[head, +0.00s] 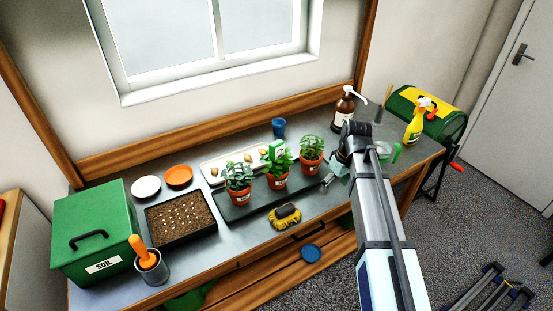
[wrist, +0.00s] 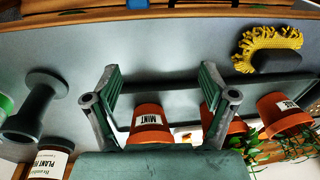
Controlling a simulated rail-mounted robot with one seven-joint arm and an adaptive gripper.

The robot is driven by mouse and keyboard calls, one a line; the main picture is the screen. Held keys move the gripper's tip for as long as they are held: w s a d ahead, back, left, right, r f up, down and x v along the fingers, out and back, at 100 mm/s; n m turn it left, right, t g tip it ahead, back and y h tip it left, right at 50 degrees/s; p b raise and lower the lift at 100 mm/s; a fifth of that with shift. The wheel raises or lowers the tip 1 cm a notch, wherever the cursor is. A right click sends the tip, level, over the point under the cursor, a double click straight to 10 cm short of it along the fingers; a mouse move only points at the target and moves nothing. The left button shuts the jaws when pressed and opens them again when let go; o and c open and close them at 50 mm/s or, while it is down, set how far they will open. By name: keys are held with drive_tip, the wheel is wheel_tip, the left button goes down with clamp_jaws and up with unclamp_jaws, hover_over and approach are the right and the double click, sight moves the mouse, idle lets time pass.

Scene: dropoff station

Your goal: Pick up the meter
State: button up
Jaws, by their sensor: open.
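A small light-green device with a pale face (head: 277,148), which looks like the meter, stands upright at the middle potted plant (head: 277,181) in the head view. Leaves hide its lower part. In the wrist view I cannot make out the meter clearly. My gripper (head: 328,182) is open and empty, to the right of the right-hand pot (head: 309,167). In the wrist view my gripper's fingers (wrist: 162,98) stand apart, with the pot labelled MINT (wrist: 150,122) showing between them. The right finger partly covers another pot (wrist: 236,126).
The three pots stand on a dark tray (head: 237,211). A pump bottle (head: 343,108) and blue cup (head: 278,127) stand behind. A yellow brush (head: 285,217) lies in front. A seed tray (head: 181,219) and green soil box (head: 95,236) are left; a spray bottle (head: 414,125) is right.

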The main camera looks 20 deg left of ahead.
drive_tip(key=w+a+r+n+t+y, duration=0.1)
drive_tip(key=w+a+r, duration=0.1)
drive_tip(key=a+r, duration=0.9)
drive_tip(key=n+y+b, duration=0.1)
drive_tip(key=y, duration=0.1)
approach(277, 143)
drive_tip(key=shift+t, duration=0.3)
drive_tip(key=p+x, duration=0.1)
drive_tip(key=x, duration=0.1)
drive_tip(key=p+x, duration=0.1)
drive_tip(key=x, duration=0.2)
drive_tip(key=p+x, duration=0.1)
drive_tip(key=x, duration=0.1)
drive_tip(key=shift+s+a+f, duration=0.2)
drive_tip(key=shift+s+f, duration=0.05)
drive_tip(key=shift+s, duration=0.1)
drive_tip(key=shift+d+p+x, duration=0.2)
drive_tip(key=shift+p+x, duration=0.95)
drive_tip(key=shift+x, duration=1.45)
drive_tip(key=shift+w, duration=0.15)
drive_tip(key=c, duration=1.4)
drive_tip(key=shift+r, duration=0.1)
